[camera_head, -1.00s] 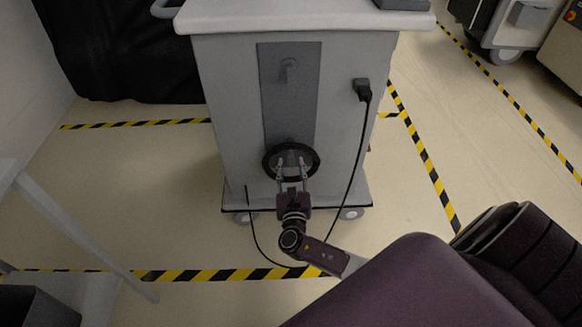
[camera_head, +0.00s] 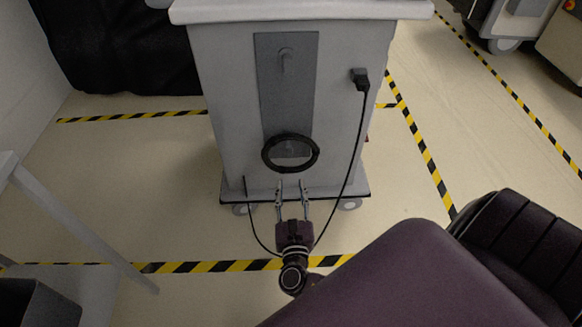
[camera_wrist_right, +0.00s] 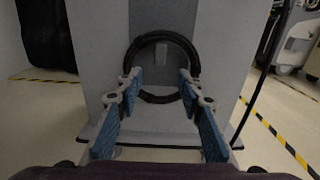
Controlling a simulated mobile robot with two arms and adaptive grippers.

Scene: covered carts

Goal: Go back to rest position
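My right gripper (camera_head: 291,186) is open and empty in the head view, below and in front of a black ring (camera_head: 267,154) on the face of a grey cart (camera_head: 222,115). The ring lies against the lower end of a darker grey vertical panel (camera_head: 286,90) with a small hook (camera_head: 286,62) higher up. In the right wrist view the two blue-padded fingers (camera_wrist_right: 158,115) are spread apart, with the ring (camera_wrist_right: 160,37) beyond them and nothing between them. My left gripper is not in view.
A black plug (camera_head: 360,78) sits on the cart's right side, and its cable hangs down to the floor near my right gripper. A grey frame (camera_head: 85,230) stands at left. Black covered cloth (camera_head: 120,50) is behind. Yellow-black tape marks the open floor.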

